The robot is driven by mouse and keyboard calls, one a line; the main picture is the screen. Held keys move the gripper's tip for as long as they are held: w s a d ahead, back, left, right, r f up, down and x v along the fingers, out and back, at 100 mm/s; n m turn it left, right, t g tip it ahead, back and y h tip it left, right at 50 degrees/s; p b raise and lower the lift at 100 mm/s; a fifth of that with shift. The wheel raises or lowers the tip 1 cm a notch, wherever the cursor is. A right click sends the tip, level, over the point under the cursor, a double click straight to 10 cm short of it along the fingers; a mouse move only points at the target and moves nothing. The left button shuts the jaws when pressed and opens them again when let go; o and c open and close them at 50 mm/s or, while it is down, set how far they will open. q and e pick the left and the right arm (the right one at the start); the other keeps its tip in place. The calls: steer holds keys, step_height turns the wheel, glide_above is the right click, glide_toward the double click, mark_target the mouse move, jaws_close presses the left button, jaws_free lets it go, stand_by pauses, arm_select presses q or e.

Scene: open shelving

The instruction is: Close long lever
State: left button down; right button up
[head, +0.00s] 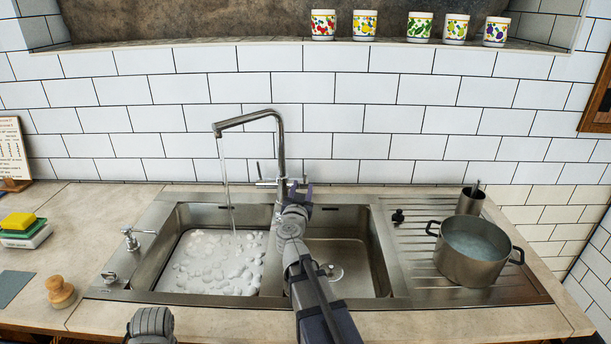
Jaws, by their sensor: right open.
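A chrome tap (281,148) stands behind the double sink, and water (227,185) runs from its spout into the left basin. A thin lever (258,170) stands upright at the left of the tap base. My right gripper (299,190) is open and empty in front of the tap base, hiding part of it. Another short upright piece shows just right of the base, close to the fingertips; I cannot tell whether they touch it. Of my left arm only a dark rounded part shows at the bottom edge; its fingers are not visible.
The left basin (168,240) holds foamy water; the right basin (372,270) looks empty. A pot (471,252) and metal cup (470,201) stand on the drainboard at right. A sponge (18,221) and wooden brush (60,291) lie at left. A tiled wall rises behind.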

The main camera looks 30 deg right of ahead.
mark_target(305, 177)
steer(key=x, duration=0.7)
steer(key=shift+w+d, duration=0.25)
steer(key=shift+w, duration=0.1)
jaws_close()
stand_by(1.1)
